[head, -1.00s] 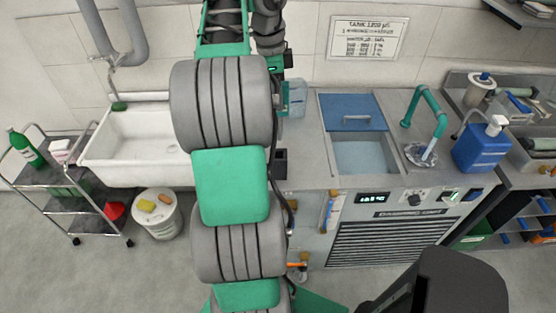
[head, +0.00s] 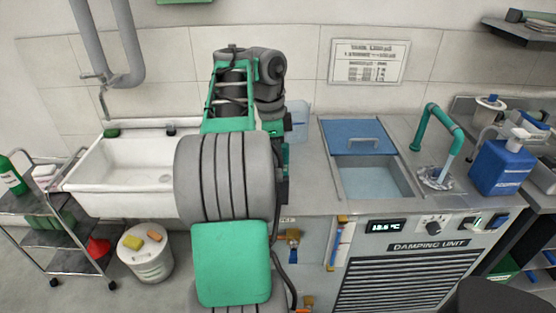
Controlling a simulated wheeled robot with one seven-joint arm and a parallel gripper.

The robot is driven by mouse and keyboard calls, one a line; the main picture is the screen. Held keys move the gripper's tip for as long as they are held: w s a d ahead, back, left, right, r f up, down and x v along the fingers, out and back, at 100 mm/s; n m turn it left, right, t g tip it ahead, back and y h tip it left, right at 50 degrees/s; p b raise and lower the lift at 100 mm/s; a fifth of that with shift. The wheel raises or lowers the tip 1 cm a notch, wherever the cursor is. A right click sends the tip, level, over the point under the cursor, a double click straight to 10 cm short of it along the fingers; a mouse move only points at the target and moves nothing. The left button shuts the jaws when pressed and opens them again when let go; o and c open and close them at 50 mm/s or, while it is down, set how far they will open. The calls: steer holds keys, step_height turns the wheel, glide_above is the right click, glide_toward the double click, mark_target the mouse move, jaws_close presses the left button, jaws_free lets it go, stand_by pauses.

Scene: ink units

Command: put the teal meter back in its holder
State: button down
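My arm rises through the middle of the head view and hides the part of the counter behind it. My gripper is not visible; the far end of the arm covers it. I cannot make out the teal meter. Small teal parts show by my wrist, but I cannot tell whether any of them is the meter. The holder cannot be made out either; the counter edge behind my arm is hidden.
Right of my arm are a pale blue container (head: 298,119), an open bath (head: 372,180) with a blue lid (head: 352,137), a teal pipe (head: 437,122) and a blue bottle (head: 502,168). A white sink (head: 118,178), trolley (head: 48,236) and bucket (head: 147,262) are left.

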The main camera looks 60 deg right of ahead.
steer(key=c, duration=1.2)
jaws_free()
steer(key=shift+f, duration=0.1)
steer(key=r+p, duration=0.3)
steer(key=r, duration=0.1)
steer(key=w+r+p, duration=0.1)
steer(key=r+p, duration=0.7)
steer(key=shift+w+a+r, duration=0.15)
steer(key=shift+a, duration=0.2)
steer(key=w+a+n+h, duration=0.2)
steer(key=w+a+n, duration=0.8)
steer(key=a+n, duration=0.15)
steer(key=a+f+n+t+y, duration=0.1)
steer(key=a+f+n, duration=0.2)
steer(key=a+n, duration=0.3)
steer(key=w+a+f+n+t, duration=0.1)
steer(key=a+f+n, duration=0.3)
steer(key=a, duration=1.1)
steer(key=a+f+n+t+y, duration=0.1)
steer(key=a+f+n+t, duration=0.1)
steer(key=a+n, duration=0.7)
steer(key=shift+w+a+f+t+y, duration=0.15)
steer(key=shift+a+f+t+y, duration=0.2)
steer(key=shift+a+f, duration=0.35)
